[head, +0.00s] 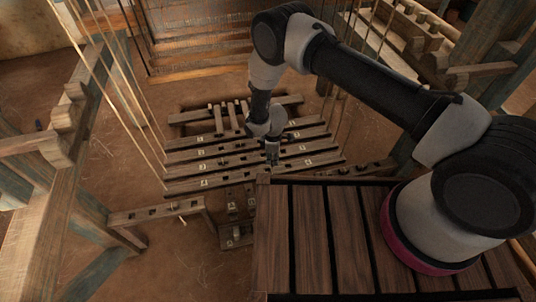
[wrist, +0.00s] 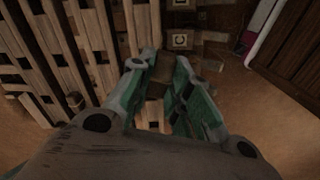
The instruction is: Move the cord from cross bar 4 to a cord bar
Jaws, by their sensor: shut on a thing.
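My gripper (head: 271,158) is over the rack of slatted cross bars (head: 190,168) in the middle of the head view. In the wrist view, my gripper (wrist: 163,72) is shut on a brown wooden piece (wrist: 160,75) between its green-sided fingers. I cannot tell whether this piece is part of the cord. The cross bars carry small pale labels, too small to read, so I cannot tell which is cross bar 4. In the wrist view the bars (wrist: 95,45) lie to the left. Low bars with dark slots stand at left (head: 155,213) and right (head: 355,170); either may be a cord bar.
Pale cords hang slanting at left (head: 127,75) and right (head: 380,35) of the rack. A dark plank platform (head: 310,230) fills the front right. A wooden frame post (head: 50,240) stands at far left. Bare earth floor (head: 190,265) is free at the front left.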

